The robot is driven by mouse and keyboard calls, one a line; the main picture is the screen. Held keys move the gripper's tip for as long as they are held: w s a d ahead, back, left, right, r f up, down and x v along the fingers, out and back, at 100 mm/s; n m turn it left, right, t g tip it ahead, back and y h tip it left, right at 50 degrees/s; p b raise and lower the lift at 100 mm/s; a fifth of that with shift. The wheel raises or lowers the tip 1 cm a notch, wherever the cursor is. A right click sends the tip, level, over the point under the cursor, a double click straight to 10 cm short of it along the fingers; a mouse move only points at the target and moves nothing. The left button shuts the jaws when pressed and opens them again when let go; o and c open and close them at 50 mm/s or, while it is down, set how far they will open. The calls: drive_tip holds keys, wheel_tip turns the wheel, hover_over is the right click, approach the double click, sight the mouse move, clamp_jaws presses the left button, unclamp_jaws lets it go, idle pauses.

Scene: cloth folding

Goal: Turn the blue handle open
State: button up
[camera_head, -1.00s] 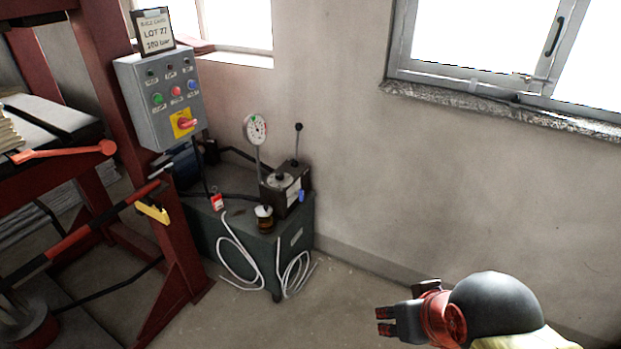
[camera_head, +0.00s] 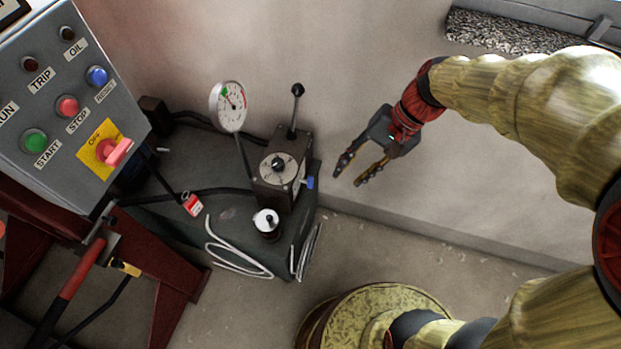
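The blue handle (camera_head: 310,182) is a small blue lever on the right side of a dark valve block (camera_head: 270,187). The block stands on a dark green cabinet (camera_head: 225,215). My gripper (camera_head: 347,180) is to the right of the blue handle, apart from it in the picture. Its two fingers are spread, point down and left, and hold nothing. How far the gripper is from the handle in depth I cannot tell.
A black-knobbed lever (camera_head: 295,108) rises from the block, and a round gauge (camera_head: 230,106) stands behind it. A grey control panel (camera_head: 75,95) and a red frame (camera_head: 150,270) are at left. White cable loops (camera_head: 232,257) hang in front.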

drive_tip(key=w+a+f+m+g+y, duration=0.2)
drive_tip(key=w+a+f+m+y, duration=0.15)
drive_tip(key=w+f, duration=0.4)
drive_tip(key=m+t+y+p, duration=0.2)
drive_tip(key=m+t+y, duration=0.2)
drive_tip(key=m+y, duration=0.35)
hover_over(311, 181)
drive_tip(key=s+d, duration=0.2)
drive_tip(key=d, duration=0.4)
wheel_tip(311, 181, down, 16)
drive_tip(key=f, duration=0.1)
wheel_tip(311, 181, down, 11)
drive_tip(key=m+t, duration=0.5)
drive_tip(key=m, duration=0.1)
drive_tip(key=x, duration=0.4)
drive_tip(key=b+x, duration=0.1)
drive_tip(key=x, duration=0.1)
drive_tip(key=shift+w+a+r, duration=0.25)
drive_tip(key=shift+w+r, duration=0.05)
drive_tip(key=shift+w, duration=0.15)
drive_tip(key=shift+c, duration=1.2)
clamp_jaws()
